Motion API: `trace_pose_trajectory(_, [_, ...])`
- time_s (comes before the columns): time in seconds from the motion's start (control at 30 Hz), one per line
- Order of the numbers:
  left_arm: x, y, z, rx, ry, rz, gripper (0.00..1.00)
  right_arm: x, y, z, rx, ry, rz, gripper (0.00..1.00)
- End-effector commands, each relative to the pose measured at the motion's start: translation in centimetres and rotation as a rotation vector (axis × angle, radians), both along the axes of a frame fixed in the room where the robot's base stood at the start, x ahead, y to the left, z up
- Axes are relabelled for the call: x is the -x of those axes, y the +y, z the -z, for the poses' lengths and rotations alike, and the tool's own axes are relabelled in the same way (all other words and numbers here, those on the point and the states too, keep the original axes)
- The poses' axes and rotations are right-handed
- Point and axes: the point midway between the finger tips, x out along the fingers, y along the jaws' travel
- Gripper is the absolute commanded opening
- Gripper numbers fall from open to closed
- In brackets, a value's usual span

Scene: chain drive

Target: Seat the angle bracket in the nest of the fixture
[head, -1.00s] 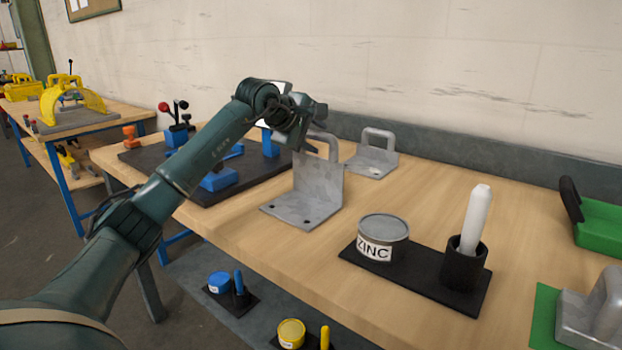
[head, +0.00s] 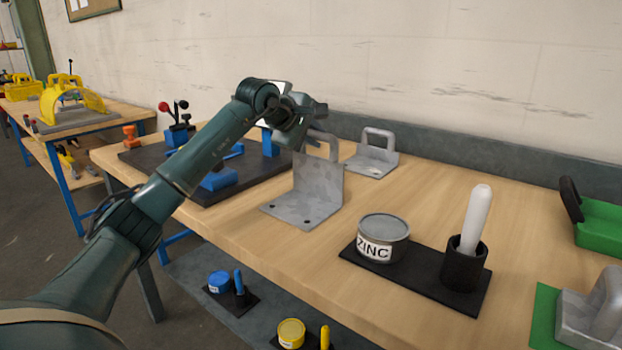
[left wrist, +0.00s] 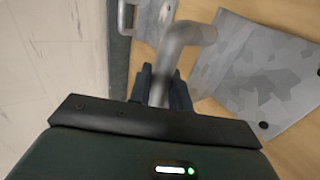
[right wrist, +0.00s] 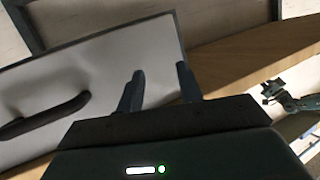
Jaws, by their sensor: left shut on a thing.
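The grey mottled angle bracket (head: 318,183) has an upright plate, a flat foot with holes and a loop handle. My left gripper (head: 313,130) is shut on that handle, with the handle bar between its fingers in the left wrist view (left wrist: 160,85). The bracket is upright, foot down, right of the fixture; I cannot tell whether the foot touches the bench. The fixture (head: 215,190) appears to be the dark plate with blue blocks and a red-knobbed clamp, partly hidden by my left arm. Its nest is not clearly visible. My right gripper (right wrist: 158,88) is open and empty.
A second grey handled part (head: 372,158) lies behind the bracket. A ZINC tin (head: 383,238) and a black cup with a white stick (head: 465,262) stand on a dark mat in front. Another grey part (head: 592,318) sits on green at right. Bench between is clear.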

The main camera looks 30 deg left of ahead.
Motion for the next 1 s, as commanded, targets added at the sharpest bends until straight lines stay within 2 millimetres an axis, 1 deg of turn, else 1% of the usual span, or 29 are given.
trace_pose_trajectory(0.8, [0.02, 0.01, 0.05, 0.000, 0.001, 0.000, 0.00, -0.11, 0.05, -0.08, -0.001, -0.004, -0.001, 0.36])
trace_pose_trajectory(0.83, [0.01, 0.02, -0.57, 0.002, -0.012, 0.000, 0.00, -0.13, 0.06, -0.14, -0.001, -0.004, -0.001, 0.36])
trace_pose_trajectory(1.0, [0.00, 0.02, -0.55, 0.002, -0.012, 0.000, 0.00, -0.22, 0.06, -0.23, -0.002, -0.008, 0.000, 0.36])
